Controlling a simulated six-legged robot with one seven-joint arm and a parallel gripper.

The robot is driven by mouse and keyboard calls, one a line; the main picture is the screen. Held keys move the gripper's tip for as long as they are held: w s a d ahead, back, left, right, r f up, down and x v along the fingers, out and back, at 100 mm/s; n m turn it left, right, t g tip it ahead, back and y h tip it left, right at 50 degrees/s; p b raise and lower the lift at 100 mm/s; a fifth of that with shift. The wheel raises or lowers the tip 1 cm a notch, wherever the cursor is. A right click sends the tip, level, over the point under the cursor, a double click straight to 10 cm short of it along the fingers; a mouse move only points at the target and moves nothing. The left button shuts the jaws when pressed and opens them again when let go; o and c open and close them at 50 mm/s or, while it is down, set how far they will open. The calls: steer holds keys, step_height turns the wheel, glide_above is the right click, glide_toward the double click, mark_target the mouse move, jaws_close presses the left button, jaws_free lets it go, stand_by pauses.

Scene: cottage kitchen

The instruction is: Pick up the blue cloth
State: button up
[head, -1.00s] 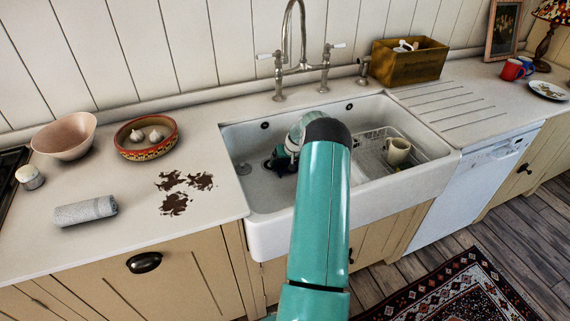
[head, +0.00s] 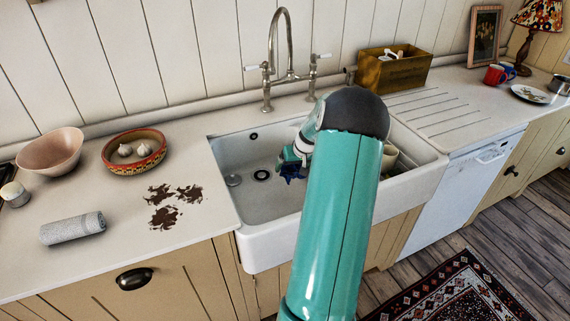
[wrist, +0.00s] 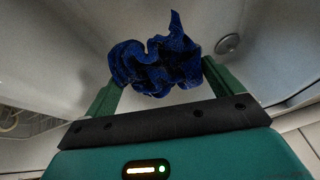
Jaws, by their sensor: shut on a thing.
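The blue cloth (wrist: 160,62) is crumpled and dark blue, held between the two green fingers of my gripper (wrist: 158,84) in the wrist view. In the head view the cloth (head: 291,171) shows as a small blue patch under my gripper (head: 297,160), over the white sink basin. My gripper is shut on the cloth. My arm hides part of the sink and most of the gripper. The cloth looks clear of the basin floor, though the height is hard to judge.
The white sink (head: 265,235) has a tall tap (head: 284,60) behind it. On the left counter are brown stains (head: 170,203), a rolled grey towel (head: 72,228), a patterned bowl (head: 134,153) with garlic and a pink bowl (head: 50,150).

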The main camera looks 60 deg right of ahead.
mark_target(297, 170)
steer(key=shift+s+a+r, duration=0.15)
steer(key=shift+s+r, duration=0.05)
steer(key=shift+s, duration=0.2)
steer(key=shift+s+a+r, duration=0.15)
steer(key=shift+s, duration=0.25)
steer(key=shift+r, duration=0.1)
step_height(297, 170, up, 12)
stand_by(1.2)
